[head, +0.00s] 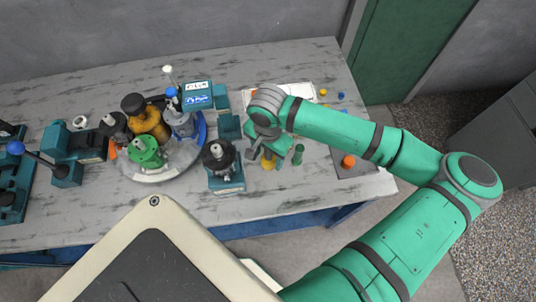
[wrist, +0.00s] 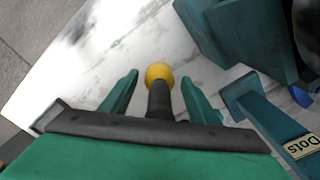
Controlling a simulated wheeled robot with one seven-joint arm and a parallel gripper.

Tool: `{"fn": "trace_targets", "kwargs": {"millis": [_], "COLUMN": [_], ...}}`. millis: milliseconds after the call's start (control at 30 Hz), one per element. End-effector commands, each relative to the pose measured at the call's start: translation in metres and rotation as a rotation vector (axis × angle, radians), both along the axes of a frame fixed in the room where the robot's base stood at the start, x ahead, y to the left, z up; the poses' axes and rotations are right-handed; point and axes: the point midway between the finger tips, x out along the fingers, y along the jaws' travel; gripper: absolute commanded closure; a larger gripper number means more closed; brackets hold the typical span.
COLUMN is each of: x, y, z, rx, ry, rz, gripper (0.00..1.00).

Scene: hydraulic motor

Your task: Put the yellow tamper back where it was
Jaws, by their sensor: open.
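The yellow tamper (head: 268,163) is at the front right part of the table, directly under my gripper (head: 272,150). In the wrist view the tamper shows as a yellow round end (wrist: 159,74) with a dark shaft running back toward the palm. My gripper (wrist: 160,82) is open, with one green finger on each side of the tamper and a gap visible on both sides. The palm hides the near end of the shaft. I cannot tell whether the tamper touches the table.
A teal device with a black top (head: 222,163) stands just left of my gripper. A green piece (head: 298,155) stands close on the right, and an orange piece (head: 348,161) lies farther right. A round tray (head: 190,158) of hardware is left. The table's front edge is near.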

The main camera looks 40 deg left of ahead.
Motion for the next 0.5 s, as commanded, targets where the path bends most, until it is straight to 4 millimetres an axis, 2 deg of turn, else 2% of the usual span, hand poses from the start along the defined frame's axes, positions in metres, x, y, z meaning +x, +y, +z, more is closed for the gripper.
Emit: {"fn": "trace_targets", "kwargs": {"millis": [167, 500], "x": [0.0, 0.0], "y": [0.001, 0.001], "z": [0.013, 0.08], "rx": [0.002, 0.003], "ry": [-0.002, -0.003], "rz": [0.0, 0.001], "gripper": [0.45, 0.45]}}
